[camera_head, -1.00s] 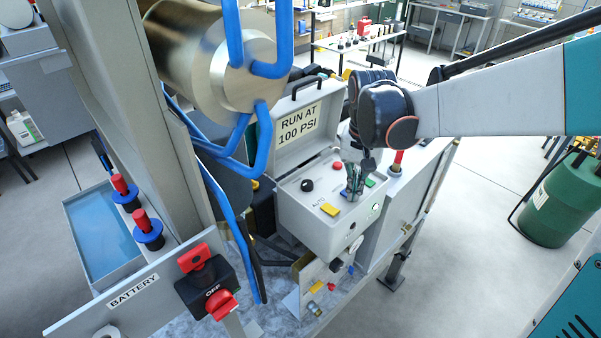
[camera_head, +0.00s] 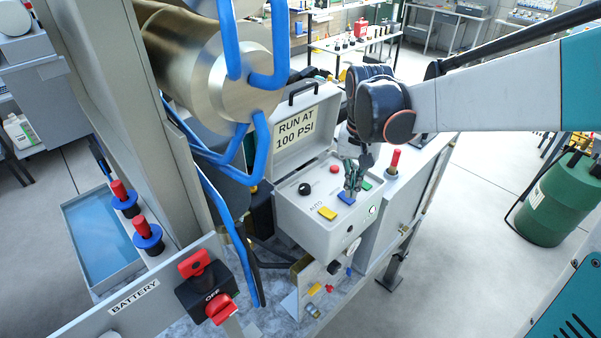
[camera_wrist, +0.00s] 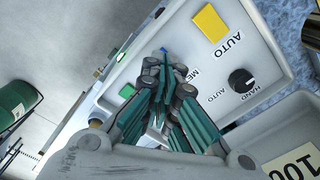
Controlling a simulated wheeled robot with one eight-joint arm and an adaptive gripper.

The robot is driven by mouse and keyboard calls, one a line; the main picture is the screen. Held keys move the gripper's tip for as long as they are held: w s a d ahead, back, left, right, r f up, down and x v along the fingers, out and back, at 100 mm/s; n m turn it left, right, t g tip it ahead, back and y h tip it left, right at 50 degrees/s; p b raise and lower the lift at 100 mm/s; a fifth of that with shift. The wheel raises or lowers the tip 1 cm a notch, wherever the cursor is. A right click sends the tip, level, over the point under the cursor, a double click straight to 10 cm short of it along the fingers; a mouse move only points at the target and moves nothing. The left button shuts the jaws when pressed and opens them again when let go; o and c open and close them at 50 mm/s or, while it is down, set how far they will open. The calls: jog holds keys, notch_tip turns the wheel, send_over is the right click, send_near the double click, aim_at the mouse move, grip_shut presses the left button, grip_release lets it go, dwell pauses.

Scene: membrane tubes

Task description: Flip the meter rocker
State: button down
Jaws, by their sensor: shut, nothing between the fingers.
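The control box (camera_head: 318,240) has an open lid and a sloped panel. A blue rocker (camera_head: 346,198) sits on the panel between a yellow rocker (camera_head: 327,213) and a green one (camera_head: 366,185). In the wrist view, a label starting "ME" (camera_wrist: 191,73) is partly covered by my fingers, beside where the blue rocker lies. I take the blue one as the meter rocker. My gripper (camera_head: 350,188) is shut and empty, pointing down just over the blue rocker. Contact cannot be told. In the wrist view my gripper (camera_wrist: 165,62) hides most of that rocker; its tilt is unclear.
A black HAND/AUTO knob (camera_head: 305,188) and a red button (camera_head: 333,169) share the panel. The open lid (camera_head: 297,130) rises behind it. Blue pipes (camera_head: 225,200) stand to the left. A red-topped post (camera_head: 394,160) stands right of the box.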

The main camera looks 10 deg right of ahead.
aim_at(350, 202)
jog(key=shift+s+a+r+p, duration=0.15)
jog(key=shift+r+p, duration=0.5)
jog(key=shift+r, duration=0.5)
jog(key=shift+s+a+r+p, duration=0.15)
jog(key=shift+r+p, duration=0.5)
jog(key=shift+r, duration=0.5)
jog(key=shift+w+d, duration=0.1)
jog(key=s+r+n+t, duration=0.2)
jog(key=s+t, duration=0.2)
jog(key=s, duration=0.3)
jog(key=s+r+n+t, duration=0.2)
jog(key=s+n+t, duration=0.1)
jog(key=s, duration=0.5)
notch_tip(350, 202, down, 29)
jog(key=b, duration=2.9)
